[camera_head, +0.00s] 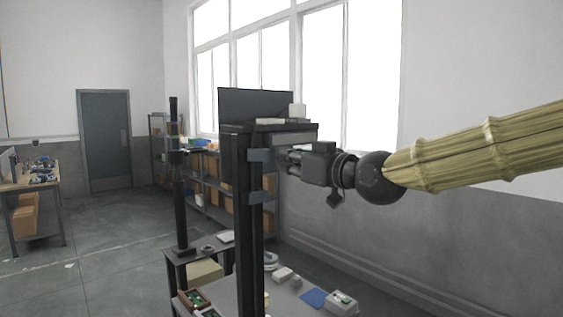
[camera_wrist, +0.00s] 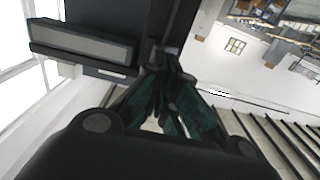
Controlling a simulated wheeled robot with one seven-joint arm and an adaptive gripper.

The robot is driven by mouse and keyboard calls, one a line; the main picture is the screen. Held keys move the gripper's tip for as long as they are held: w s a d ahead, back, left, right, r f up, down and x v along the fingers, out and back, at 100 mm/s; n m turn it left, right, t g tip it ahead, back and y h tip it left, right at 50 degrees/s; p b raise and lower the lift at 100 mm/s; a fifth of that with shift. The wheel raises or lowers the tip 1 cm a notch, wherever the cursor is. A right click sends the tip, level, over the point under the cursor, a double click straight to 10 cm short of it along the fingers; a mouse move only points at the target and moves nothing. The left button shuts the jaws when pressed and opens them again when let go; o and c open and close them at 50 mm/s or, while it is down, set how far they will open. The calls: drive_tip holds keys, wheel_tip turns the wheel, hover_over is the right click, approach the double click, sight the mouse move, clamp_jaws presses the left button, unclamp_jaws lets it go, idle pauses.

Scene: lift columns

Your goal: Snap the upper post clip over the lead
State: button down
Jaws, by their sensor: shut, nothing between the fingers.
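The dark lift post (camera_head: 242,215) stands upright in the middle of the head view. The upper post clip (camera_head: 262,155) is a blue-grey piece on the post's right side, below the top platform. A similar lower clip (camera_head: 256,197) sits beneath it. My gripper (camera_head: 286,153) is shut and empty, just right of the upper clip; I cannot tell whether it touches. In the wrist view the fingers (camera_wrist: 160,80) converge close to the dark post, near a small grey piece (camera_wrist: 166,49) that may be the clip. I cannot make out the lead or whether the clip is closed over it.
A monitor (camera_head: 256,103) stands on the platform atop the post. Its grey-fronted ledge also shows close to the fingers in the wrist view (camera_wrist: 80,43). A table below holds a blue pad (camera_head: 314,298) and small boxes. Another dark post (camera_head: 180,210) stands left.

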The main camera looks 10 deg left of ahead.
drive_tip(key=shift+b+v, duration=0.3)
drive_tip(key=shift+v, duration=1.4)
drive_tip(key=shift+w, duration=0.1)
